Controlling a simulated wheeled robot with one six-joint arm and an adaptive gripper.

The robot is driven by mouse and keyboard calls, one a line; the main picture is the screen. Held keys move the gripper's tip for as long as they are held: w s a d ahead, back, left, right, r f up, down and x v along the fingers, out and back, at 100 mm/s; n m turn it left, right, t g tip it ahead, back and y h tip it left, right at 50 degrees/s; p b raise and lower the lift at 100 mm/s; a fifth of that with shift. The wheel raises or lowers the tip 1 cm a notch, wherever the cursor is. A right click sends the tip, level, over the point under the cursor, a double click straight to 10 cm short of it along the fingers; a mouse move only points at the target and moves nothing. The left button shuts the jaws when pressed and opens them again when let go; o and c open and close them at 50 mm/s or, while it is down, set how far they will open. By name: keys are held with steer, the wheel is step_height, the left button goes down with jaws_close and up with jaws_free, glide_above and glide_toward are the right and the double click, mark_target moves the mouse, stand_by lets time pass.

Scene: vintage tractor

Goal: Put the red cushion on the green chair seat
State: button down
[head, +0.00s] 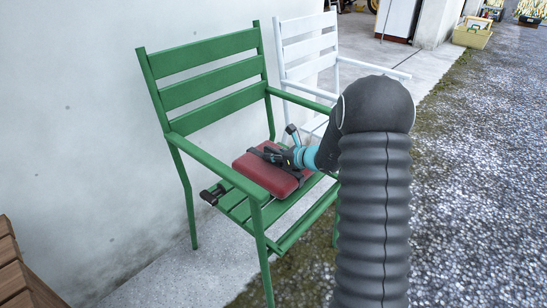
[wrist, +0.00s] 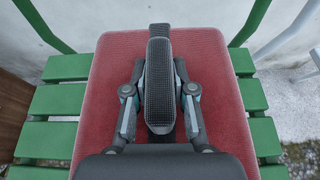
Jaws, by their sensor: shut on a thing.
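The red cushion (head: 272,174) is flat, over the slatted seat of the green chair (head: 240,204). Whether it rests fully on the slats or is held slightly above them I cannot tell.
A white chair (head: 306,45) stands behind the green one, close to the white wall (head: 80,130). A small dark object (head: 211,194) shows at the seat's left edge. Brown wooden slats (head: 14,270) are at lower left. Gravel (head: 475,180) lies open at right.

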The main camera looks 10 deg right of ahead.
steer(key=shift+f, duration=0.2)
steer(key=shift+f, duration=0.2)
steer(key=c, duration=1)
jaws_free()
steer(key=shift+o, duration=0.2)
steer(key=shift+r, duration=0.1)
steer(key=shift+r, duration=0.2)
step_height(320, 180, up, 4)
glide_above(300, 176)
steer(key=shift+r, duration=0.15)
steer(key=shift+w, duration=0.1)
